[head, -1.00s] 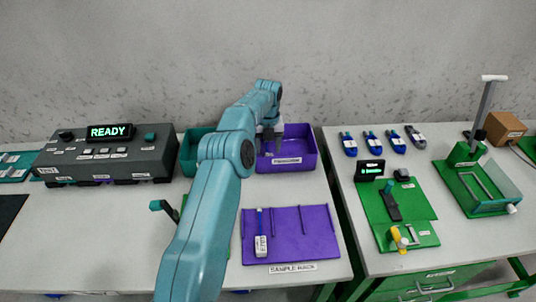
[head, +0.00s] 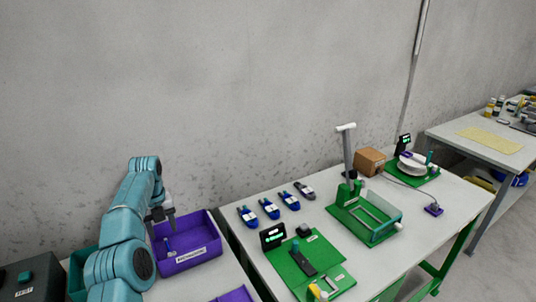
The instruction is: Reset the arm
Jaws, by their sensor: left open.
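My left arm is teal and comes in from the lower left in the head view. Its gripper (head: 161,213) is open, points down and is above the left part of a purple bin (head: 205,257). Nothing shows between its fingers. A small item with a blue top (head: 168,244) stands or leans inside the bin below the gripper; the arm may hide part of the bin. My right gripper is not in view.
A green bin (head: 82,262) is partly behind my arm. On the right table lie several blue connectors (head: 270,209), a green fixture (head: 318,262) and a green press (head: 372,218). A cardboard box (head: 370,161) stands behind. Another table (head: 484,150) is far right.

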